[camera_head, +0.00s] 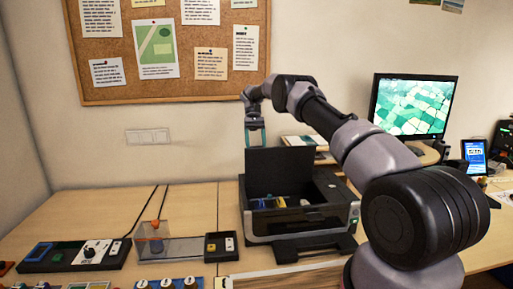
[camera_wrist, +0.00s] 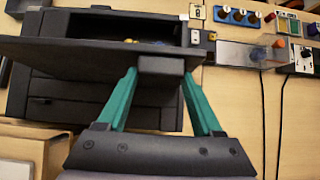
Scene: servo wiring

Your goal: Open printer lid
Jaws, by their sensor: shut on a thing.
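The black printer (camera_head: 300,225) stands on the wooden table. Its dark lid (camera_head: 282,168) is raised and stands about upright, so the inside shows, with small blue and yellow parts in it. My gripper (camera_head: 255,138) is at the top edge of the lid. In the wrist view the lid (camera_wrist: 85,52) crosses the picture, with a dark block-like tab (camera_wrist: 165,66) at its edge. The teal fingers of my gripper (camera_wrist: 159,77) are on either side of this tab and shut on it. The lid hides part of the printer's inside in the wrist view.
Left of the printer are a clear box (camera_head: 153,238) with an orange knob, a small switch block (camera_head: 221,244) and a black control panel (camera_head: 75,256). A monitor (camera_head: 412,105) stands at the right. A cork board (camera_head: 170,50) hangs on the wall behind.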

